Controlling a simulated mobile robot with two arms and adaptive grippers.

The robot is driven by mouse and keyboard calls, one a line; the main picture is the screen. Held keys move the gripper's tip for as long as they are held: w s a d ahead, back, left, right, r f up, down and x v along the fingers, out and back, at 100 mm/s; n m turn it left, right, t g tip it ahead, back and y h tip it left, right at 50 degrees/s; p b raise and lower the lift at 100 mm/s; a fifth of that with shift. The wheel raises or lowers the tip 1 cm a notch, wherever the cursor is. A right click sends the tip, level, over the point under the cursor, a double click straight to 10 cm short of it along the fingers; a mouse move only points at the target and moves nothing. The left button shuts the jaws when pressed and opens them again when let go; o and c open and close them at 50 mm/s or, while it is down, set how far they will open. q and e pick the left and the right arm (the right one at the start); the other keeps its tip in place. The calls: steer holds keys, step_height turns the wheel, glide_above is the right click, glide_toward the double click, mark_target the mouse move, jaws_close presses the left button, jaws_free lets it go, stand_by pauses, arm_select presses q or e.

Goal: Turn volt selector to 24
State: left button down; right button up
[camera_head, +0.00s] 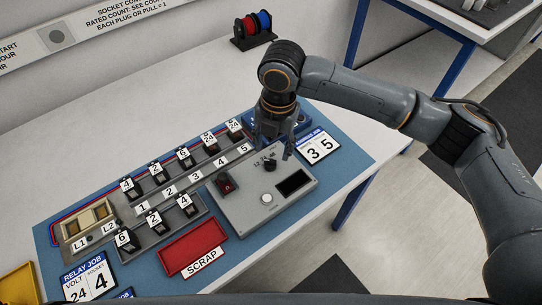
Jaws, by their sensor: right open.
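The volt selector is a small black knob (269,165) on top of a grey test box (235,213). Small number marks are printed behind the knob, too small to read surely, and its pointing direction cannot be told. The box also bears a red switch (226,183), a white round button (266,198) and a dark display (294,182). My right gripper (273,147) is open and empty, pointing down just behind and above the knob; whether it touches the box is unclear. A relay job card (88,281) reads volt 24, socket 4. My left gripper is out of view.
A socket rail (183,183) with several numbered relays lies left of the box. A red scrap tray (190,245) sits in front. A job card (318,147) reading 3 5 lies right. Wire spools (253,26) stand at the back. The white table is clear at the left.

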mark_target(271, 161)
steer(key=f, duration=0.5)
steer(key=shift+a+f, duration=0.2)
steer(key=shift+f, duration=0.15)
jaws_close()
